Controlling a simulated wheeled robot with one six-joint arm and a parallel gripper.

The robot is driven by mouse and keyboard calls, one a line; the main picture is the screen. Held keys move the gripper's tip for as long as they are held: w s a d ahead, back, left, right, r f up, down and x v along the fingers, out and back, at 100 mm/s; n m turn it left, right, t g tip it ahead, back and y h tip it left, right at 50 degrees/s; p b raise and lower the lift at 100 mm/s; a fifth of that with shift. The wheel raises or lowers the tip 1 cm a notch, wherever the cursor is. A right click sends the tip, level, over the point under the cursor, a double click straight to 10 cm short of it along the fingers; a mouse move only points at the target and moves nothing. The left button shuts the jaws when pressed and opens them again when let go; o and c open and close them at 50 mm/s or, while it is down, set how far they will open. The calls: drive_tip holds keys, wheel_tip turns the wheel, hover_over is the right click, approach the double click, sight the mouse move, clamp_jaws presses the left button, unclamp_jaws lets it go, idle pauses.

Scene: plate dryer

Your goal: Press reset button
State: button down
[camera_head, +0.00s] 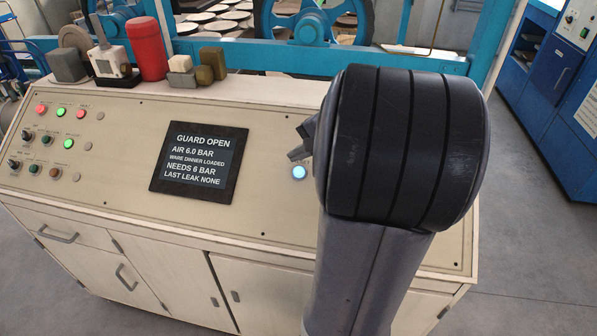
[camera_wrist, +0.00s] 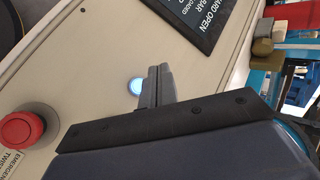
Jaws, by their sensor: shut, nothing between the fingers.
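A round button lit blue-white (camera_head: 299,172) sits on the sloped cream panel (camera_head: 275,215), to the right of the black display; I cannot read a label on it. In the wrist view the lit button (camera_wrist: 137,86) shows just beside the fingertips of my gripper (camera_wrist: 159,70). My gripper's fingers are shut together and empty. In the head view my gripper (camera_head: 297,142) shows only partly, above and near the lit button, with my arm hiding the rest. I cannot tell whether the fingers touch the panel.
The display (camera_head: 199,160) reads GUARD OPEN. A red emergency button (camera_wrist: 20,130) stands at the wrist view's lower left. Several small buttons and lamps sit at the panel's left. A red cylinder (camera_head: 147,48) and small blocks stand on the back ledge.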

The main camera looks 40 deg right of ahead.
sight(299, 172)
drive_tip(key=w+d+f+b, duration=0.1)
drive_tip(key=f, duration=0.1)
drive_tip(key=d+f+b, duration=0.1)
drive_tip(key=f+b, duration=0.1)
drive_tip(key=w+d+f+b, duration=0.1)
drive_tip(key=f, duration=0.2)
drive_tip(key=shift+w, duration=0.35)
idle(1.7)
drive_tip(key=shift+w+d+f+b, duration=0.15)
drive_tip(key=shift+f+b, duration=0.2)
drive_tip(key=shift+b, duration=0.2)
drive_tip(key=shift+w+d+f+b, duration=0.15)
drive_tip(key=shift+f+b, duration=0.15)
drive_tip(key=shift+f, duration=0.1)
idle(0.5)
drive_tip(key=shift+r, duration=0.15)
drive_tip(key=shift+s+a+r+p, duration=0.3)
drive_tip(key=shift+r+p, duration=0.1)
drive_tip(key=shift+r, duration=0.25)
